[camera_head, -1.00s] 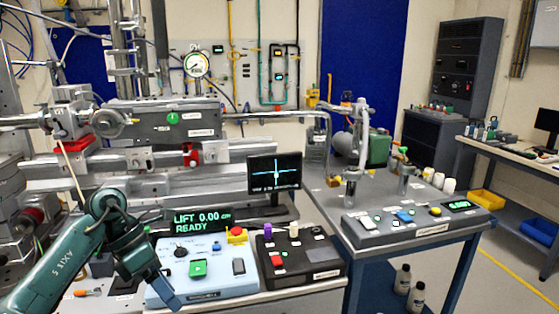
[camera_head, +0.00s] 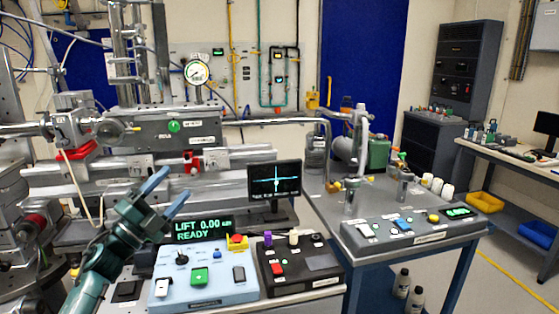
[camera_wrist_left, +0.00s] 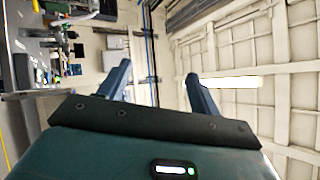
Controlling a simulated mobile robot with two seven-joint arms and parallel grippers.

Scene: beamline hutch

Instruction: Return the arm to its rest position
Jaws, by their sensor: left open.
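My left gripper (camera_head: 160,198) is in the head view at the left, raised in front of the beamline rails. Its two blue fingers point up and to the right, apart, with nothing between them. In the left wrist view its fingers (camera_wrist_left: 155,85) are also spread and empty, with the ceiling and wall behind them. My left arm (camera_head: 90,285) comes up from the lower left edge, left of the light blue control box (camera_head: 212,294). My right gripper is in neither view.
The control box has a lit display (camera_head: 203,229) reading "LIFT 0.00 READY". A black control box (camera_head: 325,284) stands to its right, below a small monitor (camera_head: 274,179). A grey side table (camera_head: 358,238) with another panel is further right.

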